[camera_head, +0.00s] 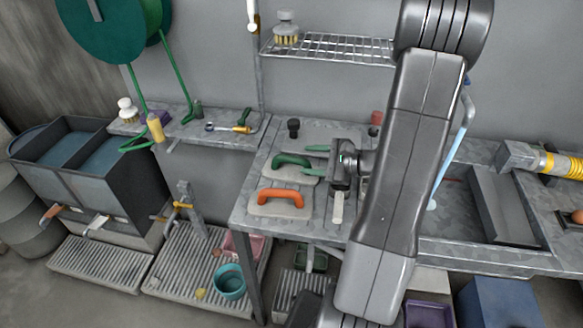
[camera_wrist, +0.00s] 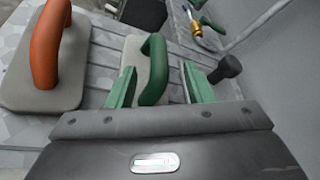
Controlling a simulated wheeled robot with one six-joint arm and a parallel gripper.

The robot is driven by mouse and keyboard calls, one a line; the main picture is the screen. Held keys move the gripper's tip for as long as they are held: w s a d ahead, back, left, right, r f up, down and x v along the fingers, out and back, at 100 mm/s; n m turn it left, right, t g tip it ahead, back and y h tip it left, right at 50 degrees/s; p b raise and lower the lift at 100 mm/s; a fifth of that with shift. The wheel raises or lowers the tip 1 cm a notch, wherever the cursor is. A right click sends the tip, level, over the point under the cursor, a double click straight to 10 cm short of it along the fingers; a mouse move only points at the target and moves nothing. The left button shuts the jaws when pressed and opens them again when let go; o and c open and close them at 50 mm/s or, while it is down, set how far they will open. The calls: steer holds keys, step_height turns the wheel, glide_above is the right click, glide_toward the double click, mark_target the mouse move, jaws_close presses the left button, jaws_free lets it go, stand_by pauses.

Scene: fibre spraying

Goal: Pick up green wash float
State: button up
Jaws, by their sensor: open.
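The green wash float (camera_head: 291,166) has a green arched handle on a pale grey pad and lies on the metal bench. In the wrist view its green handle (camera_wrist: 154,68) shows between my two green fingertips. My gripper (camera_head: 316,160) is open, its fingers pointing left toward the float. In the wrist view my gripper (camera_wrist: 160,86) has one finger on each side of the handle in the picture, with gaps between. I cannot tell how far the fingers are above the handle. The near part of the pad is hidden behind the gripper body in the wrist view.
An orange-handled float (camera_head: 281,200) lies just in front of the green one. A black knob (camera_head: 293,127) stands behind it, and a red-topped item (camera_head: 376,118) stands at the back. A side shelf (camera_head: 180,125) holds small tools. A wire rack (camera_head: 330,47) hangs above.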

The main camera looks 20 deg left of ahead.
mark_target(293, 160)
steer(key=shift+p+x, duration=0.7)
steer(key=shift+x, duration=2.6)
steer(key=shift+d+f, duration=0.1)
steer(key=shift+f, duration=0.1)
jaws_close()
steer(key=shift+w, duration=0.1)
